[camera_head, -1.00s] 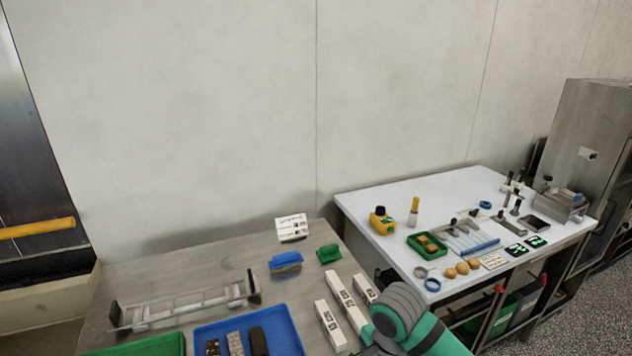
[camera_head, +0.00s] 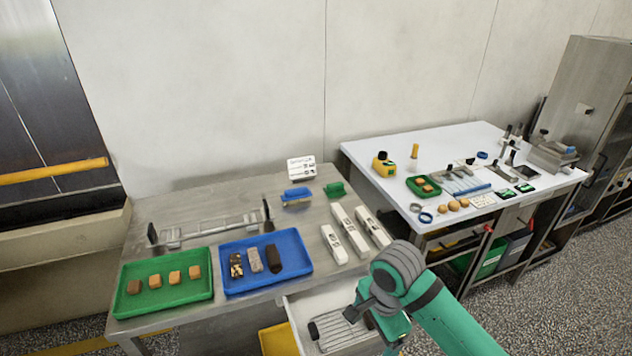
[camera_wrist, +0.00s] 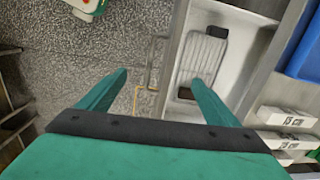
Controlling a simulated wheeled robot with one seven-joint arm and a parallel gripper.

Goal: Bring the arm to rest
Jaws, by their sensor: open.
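My arm is green with grey joints (camera_head: 398,275) and stands in front of the steel table at the lower right of the head view. My gripper shows in the wrist view (camera_wrist: 158,90), its two green fingers wide apart with nothing between them. Past the fingers are the speckled floor and the edge of an open drawer (camera_wrist: 172,65). In the head view my gripper's fingertips are hidden or out of frame at the bottom. The open drawer (camera_head: 298,312) holds a wire rack with a black grip (camera_head: 340,330).
The steel table (camera_head: 225,195) bears a green tray (camera_head: 205,295) with several brown pieces, a blue tray (camera_head: 303,270) with dark bars, white blocks (camera_head: 333,245) and a metal frame (camera_head: 210,231). A white table (camera_head: 375,155) with small tools stands at the right. Speckled floor lies clear in front.

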